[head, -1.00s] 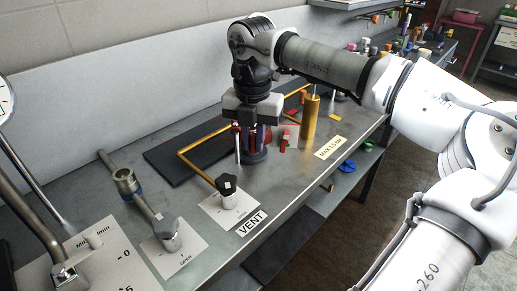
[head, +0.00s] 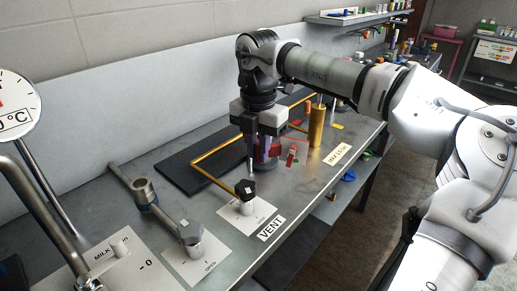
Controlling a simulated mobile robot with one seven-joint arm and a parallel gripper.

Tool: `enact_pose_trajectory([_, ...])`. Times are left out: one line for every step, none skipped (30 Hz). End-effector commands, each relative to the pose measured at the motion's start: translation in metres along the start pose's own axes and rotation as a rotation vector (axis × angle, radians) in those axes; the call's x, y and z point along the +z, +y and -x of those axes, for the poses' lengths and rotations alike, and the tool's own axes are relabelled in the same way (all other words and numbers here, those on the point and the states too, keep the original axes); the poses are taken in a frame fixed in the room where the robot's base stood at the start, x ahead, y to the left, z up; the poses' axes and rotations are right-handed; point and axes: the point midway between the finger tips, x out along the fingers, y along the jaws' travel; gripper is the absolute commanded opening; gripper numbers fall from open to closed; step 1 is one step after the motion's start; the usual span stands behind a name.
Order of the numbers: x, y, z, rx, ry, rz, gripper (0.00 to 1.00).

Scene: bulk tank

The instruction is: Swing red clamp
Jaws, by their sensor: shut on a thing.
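My gripper (head: 262,138) points straight down over the metal bench, with its fingers around a small dark red and purplish part, which seems to be the red clamp (head: 266,149). The fingers hide most of this part. Just below it is a dark round base (head: 266,164) on the bench. Several small red pieces (head: 291,155) show just right of the gripper; I cannot tell whether they join the held part.
A brass cylinder (head: 316,126) stands close right of the gripper. A yellow pipe (head: 213,155) bends round at left above a black mat (head: 190,173). A dial gauge (head: 15,100) is at far left.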

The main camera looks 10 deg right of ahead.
Motion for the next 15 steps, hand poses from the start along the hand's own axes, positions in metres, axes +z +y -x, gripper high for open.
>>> enact_pose_trajectory([0.0001, 0.0009, 0.0008, 0.003, -0.001, -0.001, 0.00])
enact_pose_trajectory([0.0001, 0.0009, 0.0008, 0.003, -0.001, -0.002, 0.00])
enact_pose_trajectory([0.0001, 0.0009, 0.0009, 0.003, -0.001, -0.003, 0.00])
enact_pose_trajectory([0.0001, 0.0009, 0.0009, 0.003, -0.001, -0.004, 0.00])
enact_pose_trajectory([0.0002, 0.0009, 0.0009, 0.003, -0.001, -0.004, 0.00])
enact_pose_trajectory([0.0002, 0.0010, 0.0009, 0.003, -0.001, -0.004, 0.00])
enact_pose_trajectory([0.0002, 0.0010, 0.0009, 0.003, -0.001, -0.004, 0.00])
enact_pose_trajectory([0.0002, 0.0010, 0.0009, 0.003, -0.001, -0.004, 0.00])
enact_pose_trajectory([0.0002, 0.0010, 0.0010, 0.003, -0.001, -0.004, 0.00])
enact_pose_trajectory([0.0002, 0.0009, 0.0010, 0.003, -0.001, -0.004, 0.00])
enact_pose_trajectory([0.0002, 0.0010, 0.0010, 0.003, -0.001, -0.004, 0.00])
enact_pose_trajectory([0.0003, 0.0009, 0.0010, 0.003, -0.001, -0.004, 0.00])
enact_pose_trajectory([0.0003, 0.0009, 0.0010, 0.003, -0.001, -0.004, 0.00])
enact_pose_trajectory([0.0003, 0.0009, 0.0010, 0.003, -0.001, -0.004, 0.18])
enact_pose_trajectory([0.0003, 0.0009, 0.0009, 0.003, -0.001, -0.004, 0.24])
